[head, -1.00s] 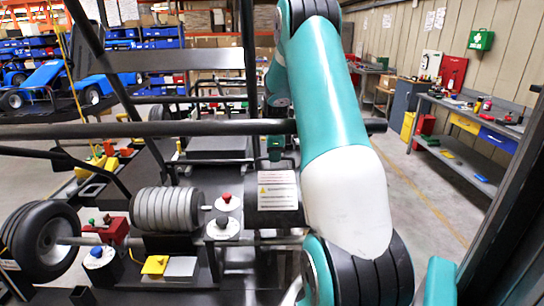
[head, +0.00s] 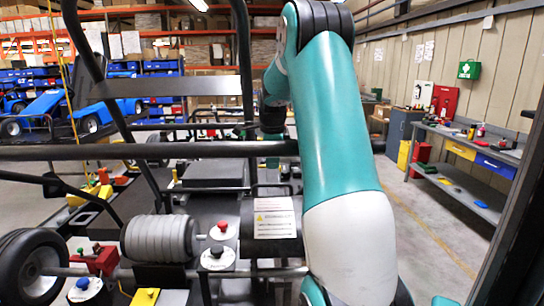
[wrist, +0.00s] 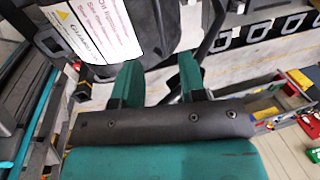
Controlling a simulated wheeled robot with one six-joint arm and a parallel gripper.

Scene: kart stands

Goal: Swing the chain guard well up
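The chain guard (head: 264,219) is a dark rounded cover with a white warning label and a thin handle loop on top. In the head view it sits right of the grey ribbed cylinder and looks lowered. My gripper (head: 272,162) is above and behind its handle, partly hidden by a dark crossbar. In the wrist view the guard's label (wrist: 95,28) fills the upper left. My gripper's two teal fingers (wrist: 158,80) stand apart, with a dark curved bar showing just beyond them. I cannot tell whether they touch it.
The dark crossbar (head: 150,151) spans the cart in front of my gripper. A grey ribbed cylinder (head: 158,239), a red-knobbed button (head: 223,228) and a wheel (head: 30,268) are at the left. A workbench (head: 465,160) stands at the right, with open floor before it.

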